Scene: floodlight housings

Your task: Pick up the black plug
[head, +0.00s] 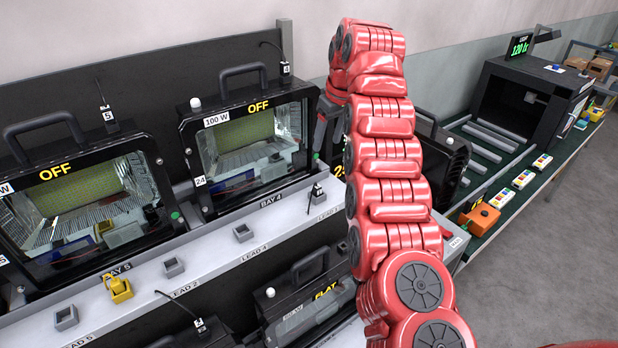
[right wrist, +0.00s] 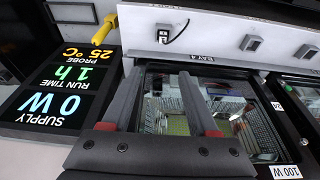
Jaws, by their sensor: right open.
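Several small black plugs with cables and white tags show in the head view. One black plug (head: 317,193) sits on the pale shelf by bay 4, just below my right gripper. It also appears in the right wrist view (right wrist: 163,36), beyond the fingertips. Other plugs stand near the floodlight tops, tagged 5 (head: 108,115) and 4 (head: 285,69), and another (head: 202,327) is low at the front. My right gripper (head: 319,146) is partly hidden by my red arm. In the right wrist view (right wrist: 158,75) its fingers are apart and empty. My left gripper is not in view.
Floodlight housings (head: 250,142) reading OFF stand behind the shelf (head: 212,252), which has grey sockets and a yellow plug (head: 118,288). A supply display (right wrist: 55,90) is left in the wrist view. A green bench (head: 500,190) with a black box stands right.

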